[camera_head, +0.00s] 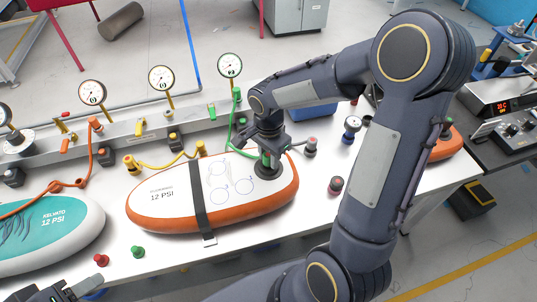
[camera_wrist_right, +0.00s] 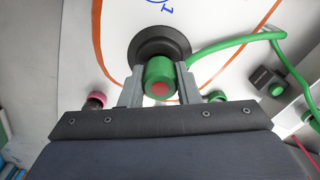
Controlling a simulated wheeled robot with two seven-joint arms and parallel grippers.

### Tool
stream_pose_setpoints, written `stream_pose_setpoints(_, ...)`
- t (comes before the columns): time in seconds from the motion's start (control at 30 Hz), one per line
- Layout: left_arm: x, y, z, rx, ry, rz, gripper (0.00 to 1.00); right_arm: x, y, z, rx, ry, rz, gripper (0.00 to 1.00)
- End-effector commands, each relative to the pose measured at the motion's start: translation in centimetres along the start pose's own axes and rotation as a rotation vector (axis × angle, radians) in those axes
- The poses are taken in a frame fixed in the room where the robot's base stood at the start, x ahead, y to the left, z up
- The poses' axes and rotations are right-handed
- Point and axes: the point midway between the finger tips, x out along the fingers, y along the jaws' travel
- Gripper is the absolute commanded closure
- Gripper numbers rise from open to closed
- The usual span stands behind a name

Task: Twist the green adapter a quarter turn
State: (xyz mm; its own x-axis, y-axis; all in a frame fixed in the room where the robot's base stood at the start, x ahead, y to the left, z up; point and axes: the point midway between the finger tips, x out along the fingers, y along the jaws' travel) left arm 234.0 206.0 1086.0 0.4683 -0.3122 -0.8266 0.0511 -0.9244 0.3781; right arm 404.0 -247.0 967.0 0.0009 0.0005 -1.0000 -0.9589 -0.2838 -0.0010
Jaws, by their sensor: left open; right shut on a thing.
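The green adapter (camera_wrist_right: 158,71) has a red centre and sits at the round black valve (camera_wrist_right: 150,42) of the white and orange board (camera_head: 165,196). A green hose (camera_wrist_right: 232,41) runs from beside the adapter. My right gripper (camera_wrist_right: 159,88) is shut on the adapter, one grey finger on each side. In the head view my right gripper (camera_head: 268,148) is over the right end of the board, and it hides most of the adapter. My left gripper (camera_head: 62,291) is open and empty at the lower left, partly cut off by the frame edge.
A black strap (camera_head: 199,202) crosses the board. A teal and white board (camera_head: 50,232) lies at left. Gauges (camera_head: 161,78) stand along a rail behind. Loose red (camera_head: 101,260) and green (camera_head: 138,252) caps lie at the front edge. A dark red cap (camera_head: 336,185) stands at right.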

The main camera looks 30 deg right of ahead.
Motion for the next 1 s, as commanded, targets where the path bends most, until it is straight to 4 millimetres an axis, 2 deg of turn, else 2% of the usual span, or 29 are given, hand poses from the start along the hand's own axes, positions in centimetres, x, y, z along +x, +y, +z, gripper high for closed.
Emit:
stream_pose_setpoints(0.07,0.0,0.0,0.0,0.0,0.0,0.0,0.49,0.0,0.0,0.0,0.0,0.0,0.0,0.95)
stream_pose_setpoints(0.1,0.0,0.0,0.0,0.0,0.0,0.0,0.49,0.0,0.0,0.0,0.0,0.0,0.0,0.76)
stream_pose_setpoints(0.2,0.0,0.0,0.0,0.0,0.0,0.0,0.49,0.0,0.0,0.0,0.0,0.0,0.0,0.89)
stream_pose_setpoints(0.23,0.0,0.0,0.0,0.0,0.0,0.0,0.49,0.0,0.0,0.0,0.0,0.0,0.0,0.91)
stream_pose_setpoints(0.37,0.3,-0.1,0.1,0.0,0.0,0.0,0.49,0.1,0.0,0.0,0.023,0.001,-0.001,0.91)
stream_pose_setpoints(0.8,2.0,-0.9,1.0,0.0,0.0,0.0,0.49,0.1,0.0,0.0,0.373,0.001,-0.002,0.91)
stream_pose_setpoints(1.0,2.1,-0.9,1.1,0.0,0.0,0.0,0.49,-0.1,0.0,0.0,0.44,0.001,-0.001,0.91)
